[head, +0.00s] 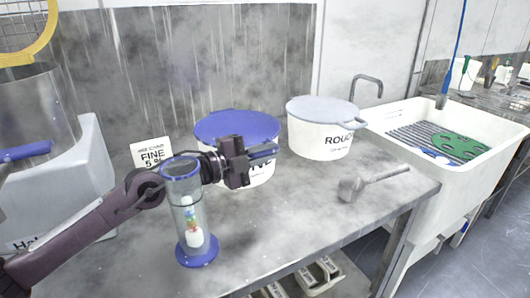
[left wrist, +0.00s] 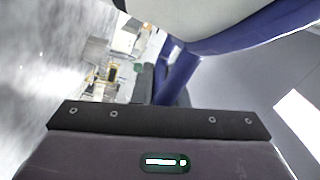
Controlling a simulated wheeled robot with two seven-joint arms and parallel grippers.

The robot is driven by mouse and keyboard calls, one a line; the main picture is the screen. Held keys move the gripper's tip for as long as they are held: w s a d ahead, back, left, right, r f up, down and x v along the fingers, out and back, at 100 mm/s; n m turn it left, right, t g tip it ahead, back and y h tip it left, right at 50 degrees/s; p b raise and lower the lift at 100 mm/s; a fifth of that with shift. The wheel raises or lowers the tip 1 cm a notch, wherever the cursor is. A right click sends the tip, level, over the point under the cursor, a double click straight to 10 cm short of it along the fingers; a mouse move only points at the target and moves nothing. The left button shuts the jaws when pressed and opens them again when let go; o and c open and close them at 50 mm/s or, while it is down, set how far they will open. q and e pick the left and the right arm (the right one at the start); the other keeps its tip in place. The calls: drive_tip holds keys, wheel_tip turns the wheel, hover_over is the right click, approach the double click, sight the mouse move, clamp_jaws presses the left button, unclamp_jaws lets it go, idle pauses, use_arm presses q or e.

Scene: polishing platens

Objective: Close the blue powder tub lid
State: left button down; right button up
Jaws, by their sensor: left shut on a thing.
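The blue powder tub is a white round tub (head: 262,175) with a blue lid (head: 235,124), standing on the grey bench in the head view. The lid lies across the tub's top; I cannot tell whether it is fully seated. My left gripper (head: 264,153) is at the tub's front right, by the lid's near edge, and hides part of the label. It is shut on the blue lid's handle. The left wrist view shows the blue rim (left wrist: 255,38) and a blue handle (left wrist: 177,72) running down to the gripper, whose fingertips are hidden. My right gripper is in neither view.
A grey-lidded "ROUGE" tub (head: 320,137) and a grey scoop (head: 352,188) are to the right, before a white sink (head: 480,172). Bare bench lies in front.

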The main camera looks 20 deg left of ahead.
use_arm(q)
drive_tip(key=c, duration=1.5)
unclamp_jaws()
drive_tip(key=shift+f, duration=0.35)
drive_tip(key=shift+o, duration=0.2)
drive_tip(key=shift+r, duration=0.1)
